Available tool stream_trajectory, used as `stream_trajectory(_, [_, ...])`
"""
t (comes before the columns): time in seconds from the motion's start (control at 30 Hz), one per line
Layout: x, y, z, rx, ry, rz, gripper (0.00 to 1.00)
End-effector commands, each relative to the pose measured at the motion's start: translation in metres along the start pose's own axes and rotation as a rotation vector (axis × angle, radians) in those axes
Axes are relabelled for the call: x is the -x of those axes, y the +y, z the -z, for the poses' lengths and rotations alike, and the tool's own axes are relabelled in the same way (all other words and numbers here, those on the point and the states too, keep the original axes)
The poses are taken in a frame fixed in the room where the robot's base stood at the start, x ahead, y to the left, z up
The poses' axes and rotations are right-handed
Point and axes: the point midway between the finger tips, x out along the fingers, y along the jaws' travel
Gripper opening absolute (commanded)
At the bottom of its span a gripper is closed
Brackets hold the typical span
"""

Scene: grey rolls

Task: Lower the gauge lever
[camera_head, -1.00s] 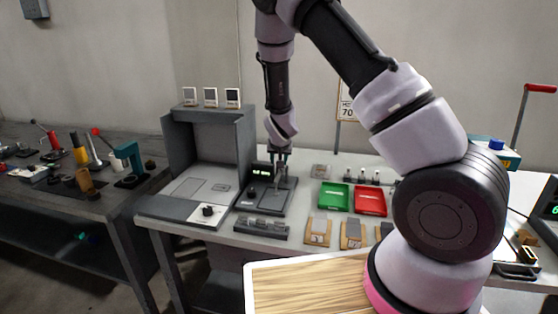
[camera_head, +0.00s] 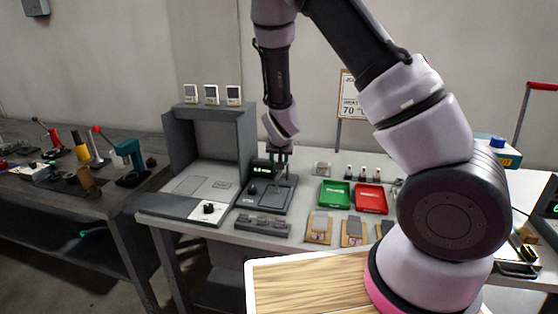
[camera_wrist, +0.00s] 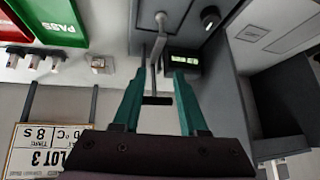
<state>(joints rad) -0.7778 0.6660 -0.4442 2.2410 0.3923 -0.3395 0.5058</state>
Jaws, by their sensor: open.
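The gauge (camera_head: 268,193) is a flat dark device on the grey bench, with a small lit green display (camera_head: 262,168) at its back. In the wrist view the display (camera_wrist: 184,58) is to the right of the fingers. A thin grey lever (camera_wrist: 158,42) rises from the gauge plate and reaches between the fingers. A dark bar (camera_wrist: 157,100) crosses at its near end. My gripper (camera_wrist: 157,75) has teal fingers standing apart, one on each side of the lever, without visible grip on it. In the head view my gripper (camera_head: 279,155) is above the back of the gauge.
A grey open booth (camera_head: 205,150) stands close to the left of the gauge. A green tray (camera_head: 335,195) and a red tray (camera_head: 371,199) lie to the right. A dark block with knobs (camera_head: 262,225) is in front. A sign (camera_head: 349,98) stands behind.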

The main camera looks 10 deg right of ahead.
Motion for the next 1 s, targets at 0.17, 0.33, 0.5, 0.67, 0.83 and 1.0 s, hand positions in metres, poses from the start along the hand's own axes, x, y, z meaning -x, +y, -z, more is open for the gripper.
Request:
stream_trajectory(0.17, [0.0, 0.0, 0.0, 0.0, 0.0, 0.0, 0.42])
stream_trajectory(0.33, [0.0, 0.0, 0.0, 0.002, 0.0, 0.0, 0.42])
stream_trajectory(0.5, [0.002, 0.0, 0.0, 0.002, 0.0, 0.0, 0.42])
stream_trajectory(0.67, [0.019, -0.001, 0.001, 0.001, 0.002, 0.003, 0.42])
stream_trajectory(0.83, [0.056, -0.002, 0.0, 0.002, 0.002, 0.006, 0.42])
stream_trajectory(1.0, [0.085, -0.002, 0.0, 0.002, 0.001, 0.004, 0.42])
